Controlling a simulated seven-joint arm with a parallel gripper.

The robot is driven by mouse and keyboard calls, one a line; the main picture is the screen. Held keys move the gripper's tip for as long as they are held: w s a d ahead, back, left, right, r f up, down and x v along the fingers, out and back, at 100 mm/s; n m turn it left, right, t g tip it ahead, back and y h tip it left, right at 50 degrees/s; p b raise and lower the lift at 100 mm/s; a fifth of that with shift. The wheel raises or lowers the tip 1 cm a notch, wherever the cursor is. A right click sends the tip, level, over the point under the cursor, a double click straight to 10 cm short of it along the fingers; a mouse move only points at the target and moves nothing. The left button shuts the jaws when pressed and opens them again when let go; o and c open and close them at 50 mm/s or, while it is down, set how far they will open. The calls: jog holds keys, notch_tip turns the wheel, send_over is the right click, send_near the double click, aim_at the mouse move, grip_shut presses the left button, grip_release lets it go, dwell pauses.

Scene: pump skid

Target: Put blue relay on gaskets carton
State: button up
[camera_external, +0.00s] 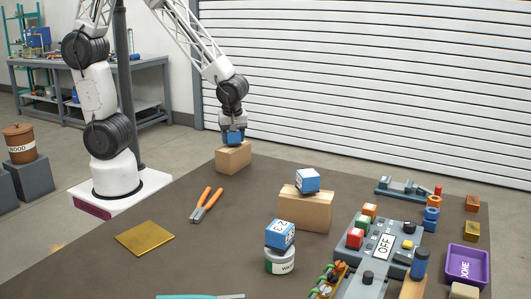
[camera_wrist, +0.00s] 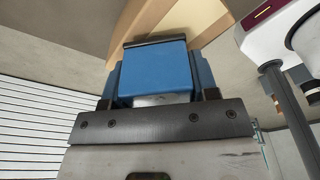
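My gripper (camera_external: 234,132) is at the far side of the table, pointing down, with its fingers on either side of a blue relay (camera_external: 234,139). In the wrist view the relay (camera_wrist: 155,72) fills the space between the fingers (camera_wrist: 155,92). A small tan carton (camera_external: 233,158) is directly below the relay, and it also shows behind the relay in the wrist view (camera_wrist: 128,30). The relay is at the carton's top face; I cannot tell whether they touch. No label is readable on this carton, so I cannot confirm it is the gaskets one.
A larger tan box (camera_external: 306,210) bears a blue-and-white cube (camera_external: 307,180). Another such cube (camera_external: 280,234) sits on a white can (camera_external: 280,261). Orange pliers (camera_external: 206,204) and a brass plate (camera_external: 145,238) lie left. A control panel (camera_external: 384,245) and purple tray (camera_external: 467,265) stand right.

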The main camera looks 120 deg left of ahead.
jog(key=o, duration=0.4)
jog(key=shift+o, duration=0.2)
jog(key=shift+r, duration=0.2)
jog(key=r, duration=0.4)
jog(key=w+d+r, duration=0.1)
jog(key=r, duration=0.7)
jog(key=shift+w+d, duration=0.15)
jog(key=s+d+r+m+t, duration=0.2)
jog(key=s+d+r+m, duration=0.2)
jog(key=s+d+m, duration=0.4)
jog(key=s+d+r+m+t+h, duration=0.1)
jog(key=s+d+r+m, duration=0.3)
jog(key=m, duration=1.5)
jog(key=shift+s+d+r+t, duration=0.15)
jog(key=shift+s+d+t, duration=0.25)
jog(key=shift+s+d, duration=2.45)
